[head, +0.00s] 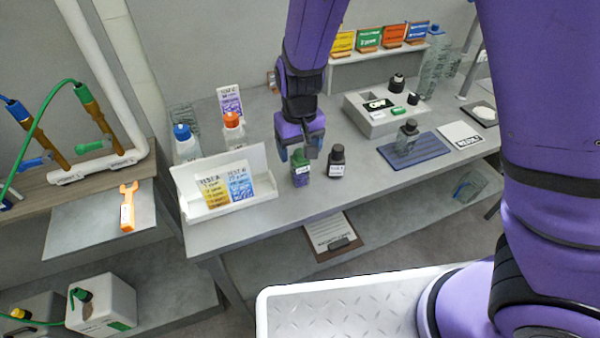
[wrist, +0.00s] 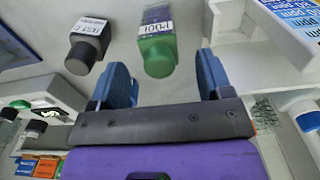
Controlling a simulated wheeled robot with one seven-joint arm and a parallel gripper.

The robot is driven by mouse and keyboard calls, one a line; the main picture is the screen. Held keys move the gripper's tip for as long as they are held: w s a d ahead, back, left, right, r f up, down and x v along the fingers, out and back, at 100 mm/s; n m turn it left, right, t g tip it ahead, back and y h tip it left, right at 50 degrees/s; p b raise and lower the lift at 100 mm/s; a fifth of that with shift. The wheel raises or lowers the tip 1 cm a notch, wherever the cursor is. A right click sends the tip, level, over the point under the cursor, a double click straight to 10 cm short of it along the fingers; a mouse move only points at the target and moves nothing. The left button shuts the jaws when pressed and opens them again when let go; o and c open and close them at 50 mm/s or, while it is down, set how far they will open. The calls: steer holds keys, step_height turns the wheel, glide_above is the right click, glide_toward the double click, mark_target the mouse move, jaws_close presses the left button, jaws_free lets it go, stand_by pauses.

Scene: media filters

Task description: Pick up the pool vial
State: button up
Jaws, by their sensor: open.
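The pool vial (wrist: 157,42) has a green cap and a clear body with a white label reading "POOL" in the wrist view. In the head view the pool vial (head: 300,169) stands upright on the grey bench. My gripper (head: 299,150) is above it, pointing down, with its blue fingers spread. In the wrist view my gripper (wrist: 160,80) is open and empty, and the green cap shows between and beyond the fingertips. I cannot tell from the views whether a finger touches the vial.
A dark bottle with a black cap (head: 336,161) stands close to the right of the vial. A white open box with test cards (head: 275,190) stands to the left. A blue mat (head: 426,149) with a clear vial (head: 407,136) lies to the right. The bench front is clear.

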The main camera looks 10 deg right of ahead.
mark_target(300, 161)
step_height(300, 161, down, 4)
steer(key=shift+s+f, duration=0.15)
steer(key=c, duration=1)
steer(key=shift+r, duration=0.25)
